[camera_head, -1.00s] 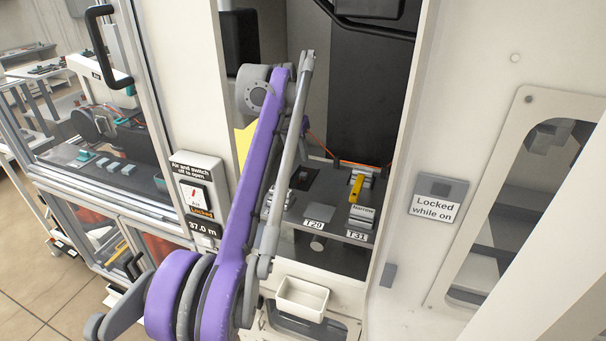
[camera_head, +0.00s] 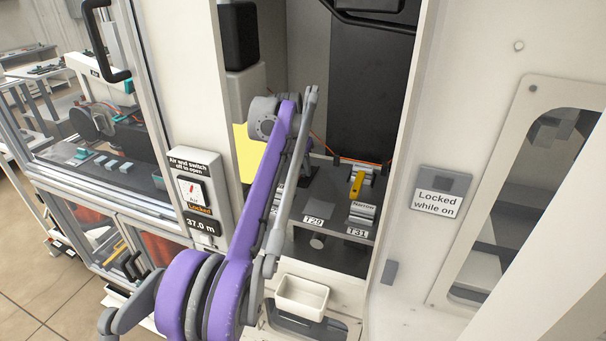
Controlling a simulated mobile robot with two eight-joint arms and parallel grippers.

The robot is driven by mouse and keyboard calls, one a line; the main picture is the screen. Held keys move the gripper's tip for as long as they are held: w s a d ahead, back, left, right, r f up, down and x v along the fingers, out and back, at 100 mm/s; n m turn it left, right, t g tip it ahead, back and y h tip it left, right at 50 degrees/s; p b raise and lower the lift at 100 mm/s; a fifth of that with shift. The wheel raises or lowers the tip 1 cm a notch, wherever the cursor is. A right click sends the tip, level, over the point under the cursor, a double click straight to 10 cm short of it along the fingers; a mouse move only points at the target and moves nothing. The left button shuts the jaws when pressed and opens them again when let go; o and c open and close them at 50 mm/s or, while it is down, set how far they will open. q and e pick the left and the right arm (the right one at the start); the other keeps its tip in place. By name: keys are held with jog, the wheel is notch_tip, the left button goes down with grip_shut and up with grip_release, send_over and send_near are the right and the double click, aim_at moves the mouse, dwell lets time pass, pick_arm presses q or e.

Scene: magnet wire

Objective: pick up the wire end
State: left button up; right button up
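An orange wire (camera_head: 322,143) shows as a thin line in the open bay. It runs from behind my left arm down to the right and along the back of the dark deck. I cannot make out its free end. My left arm reaches into the bay from the lower left. My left gripper (camera_head: 304,171) is mostly hidden behind the purple and grey links, low over the deck near the T29 label. I cannot see its fingers clearly, or whether anything is between them. My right gripper is out of view.
A yellow-handled clamp (camera_head: 357,184) marked "Narrow" stands above the T31 label (camera_head: 357,232). The T29 label (camera_head: 313,220) is left of it. A white bin (camera_head: 301,297) sits below the deck. White cabinet walls bound the bay on both sides; a glazed door (camera_head: 140,100) stands left.

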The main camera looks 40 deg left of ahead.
aim_at(302, 174)
pick_arm(q)
grip_shut()
notch_tip(302, 174, up, 10)
jog(key=p, duration=0.3)
jog(key=shift+p, duration=0.4)
